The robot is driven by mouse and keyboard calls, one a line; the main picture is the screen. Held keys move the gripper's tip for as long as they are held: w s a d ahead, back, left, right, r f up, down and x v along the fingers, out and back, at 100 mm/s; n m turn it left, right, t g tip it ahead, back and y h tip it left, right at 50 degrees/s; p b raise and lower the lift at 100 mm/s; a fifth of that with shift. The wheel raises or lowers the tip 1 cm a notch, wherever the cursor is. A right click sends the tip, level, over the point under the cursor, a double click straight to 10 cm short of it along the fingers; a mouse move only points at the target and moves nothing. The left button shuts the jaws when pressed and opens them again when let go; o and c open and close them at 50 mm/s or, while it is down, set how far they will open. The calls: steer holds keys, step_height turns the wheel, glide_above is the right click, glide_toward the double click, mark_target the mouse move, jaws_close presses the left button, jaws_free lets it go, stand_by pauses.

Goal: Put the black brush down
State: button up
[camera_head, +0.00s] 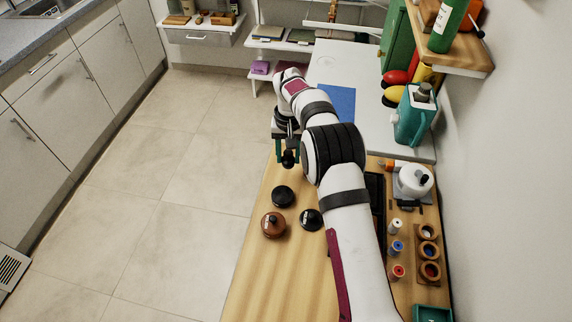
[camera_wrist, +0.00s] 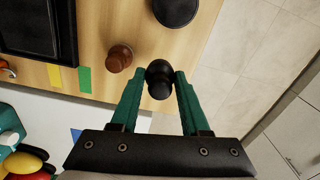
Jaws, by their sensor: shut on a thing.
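My gripper (camera_head: 287,149) is shut on the black brush (camera_head: 289,160), a small dark rounded piece between its green fingers. In the wrist view the black brush (camera_wrist: 159,80) sits at the fingertips (camera_wrist: 158,84), seen against the wooden table's edge. In the head view it appears over the table's far left corner; its height above the wood is hard to tell. A brown knobbed piece (camera_wrist: 119,58) stands on the wood beside it in the wrist view, apart from the fingers.
On the wooden table (camera_head: 262,275) are a black round piece (camera_head: 283,196), a brown knobbed piece (camera_head: 273,226) and a black knobbed piece (camera_head: 311,219).

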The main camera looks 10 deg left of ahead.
mark_target(285, 165)
steer(key=shift+a+f, duration=0.35)
steer(key=shift+a, duration=0.05)
steer(key=shift+f, duration=1.9)
steer(key=shift+f, duration=0.1)
steer(key=o, duration=1.2)
